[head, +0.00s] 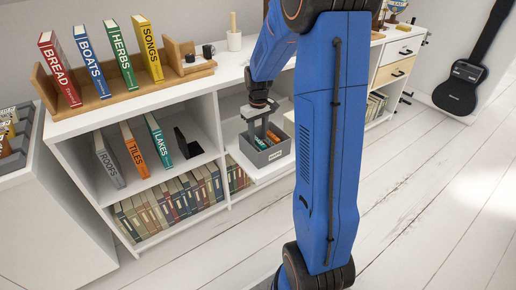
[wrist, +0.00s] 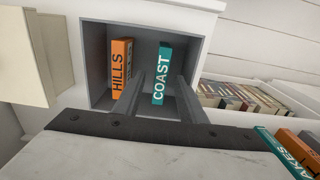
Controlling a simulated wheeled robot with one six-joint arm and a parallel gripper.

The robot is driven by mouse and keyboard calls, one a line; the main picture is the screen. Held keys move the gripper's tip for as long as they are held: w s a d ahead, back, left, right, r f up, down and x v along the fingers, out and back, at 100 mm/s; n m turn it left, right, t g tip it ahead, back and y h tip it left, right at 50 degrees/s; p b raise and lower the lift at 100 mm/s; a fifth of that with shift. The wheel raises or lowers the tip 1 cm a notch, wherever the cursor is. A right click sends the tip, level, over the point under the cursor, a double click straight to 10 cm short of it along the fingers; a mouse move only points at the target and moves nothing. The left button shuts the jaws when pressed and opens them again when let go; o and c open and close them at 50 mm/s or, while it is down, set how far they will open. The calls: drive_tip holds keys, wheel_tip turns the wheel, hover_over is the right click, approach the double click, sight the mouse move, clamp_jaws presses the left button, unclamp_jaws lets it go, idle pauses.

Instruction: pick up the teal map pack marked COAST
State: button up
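The teal map pack marked COAST (wrist: 161,75) stands in a grey box (wrist: 98,65) in the wrist view, its lettered face showing. An orange pack marked HILLS (wrist: 121,66) stands left of it in the same box. My gripper (wrist: 161,80) points into the box with its two grey fingers apart, one on each side of the teal pack. Gaps show between the fingers and the pack; how deep the tips reach is hard to tell. In the head view my gripper (head: 258,126) is over the grey box (head: 268,158), partly hiding the packs.
White shelves (head: 180,97) hold LAKES (head: 158,141), TILES (head: 134,150) and ROOTS (head: 109,160), with rows of volumes below. A wooden rack (head: 110,100) on top holds several upright books. The box sits on a white pull-out surface (head: 262,172). The plank floor in front is clear.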

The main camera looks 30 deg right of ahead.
sight(258, 148)
drive_tip(key=shift+f, duration=3.45)
clamp_jaws()
